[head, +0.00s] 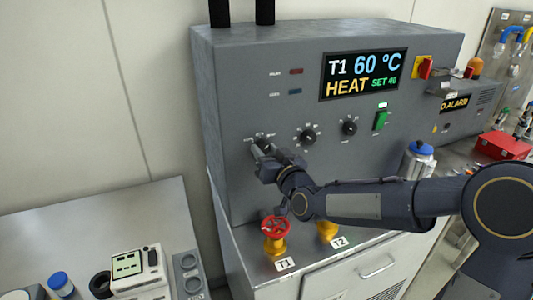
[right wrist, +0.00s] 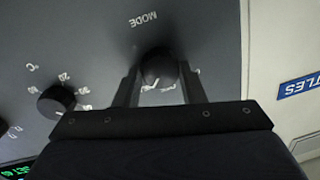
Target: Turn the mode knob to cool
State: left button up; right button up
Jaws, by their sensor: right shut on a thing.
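The mode knob (right wrist: 158,68) is a black round knob under the word MODE on the grey control panel (head: 240,90). In the right wrist view it sits between the two fingers of my right gripper (right wrist: 157,85), which is shut on it. In the head view my right gripper (head: 264,152) is at the panel's lower left and covers most of the knob. The knob's pointer and labels are mostly hidden. The display (head: 363,75) reads T1 60 °C, HEAT, SET 40. My left gripper is not in view.
A temperature knob (head: 306,136), another knob (head: 349,127) and a green switch (head: 380,120) are to the right on the panel. Below stand a red valve wheel (head: 275,227) at T1 and a yellow valve (head: 327,231) at T2. A blue-capped vessel (head: 419,160) stands at the right.

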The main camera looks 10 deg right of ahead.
jog(key=n+b, duration=0.2)
jog(key=shift+a+n, duration=0.1)
jog(key=shift+n, duration=0.3)
jog(key=shift+n+b, duration=0.35)
jog(key=shift+n, duration=0.55)
jog(key=shift+r+n, duration=0.1)
jog(key=shift+n, duration=0.8)
jog(key=shift+a+n+g, duration=0.1)
jog(key=shift+n+g, duration=0.2)
jog(key=shift+n, duration=0.9)
jog(key=n+p, duration=0.1)
jog(key=n, duration=0.1)
jog(key=shift+r+n+h, duration=0.1)
jog(key=shift+n+h, duration=0.2)
jog(key=shift+h, duration=0.1)
jog(key=n+p, duration=0.2)
jog(key=n, duration=0.2)
jog(key=shift+s+a+n+h, duration=0.1)
jog(key=shift+n+h, duration=0.2)
jog(key=shift+n, duration=0.1)
jog(key=shift+n+p, duration=0.55)
jog(key=shift+n, duration=0.45)
jog(key=shift+f, duration=0.2)
